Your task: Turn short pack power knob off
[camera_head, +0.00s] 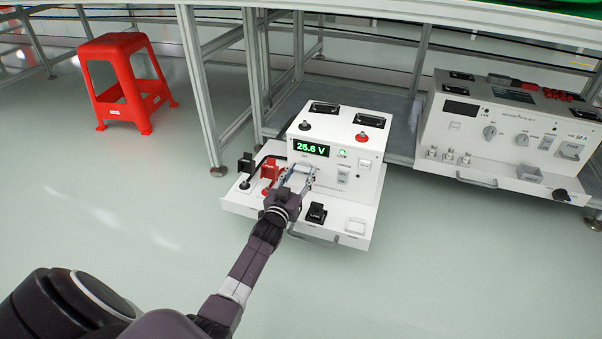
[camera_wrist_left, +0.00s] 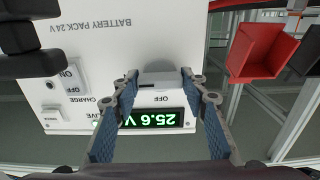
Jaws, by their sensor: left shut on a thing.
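My left gripper (camera_head: 300,178) reaches the pack's front panel below the display. In the left wrist view, which is upside down, its two fingers are closed on the grey power knob (camera_wrist_left: 160,77), one on each side. An OFF label shows close to the knob. The fingers hide part of the knob, and its pointer position cannot be told. My right gripper is not in view.
Red and black connectors (camera_head: 269,169) stand on the ledge left of the gripper. A black part (camera_head: 316,213) sits on the ledge to the right. A larger white pack (camera_head: 505,130) is at the right. A red stool (camera_head: 122,80) stands at back left; floor in front is clear.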

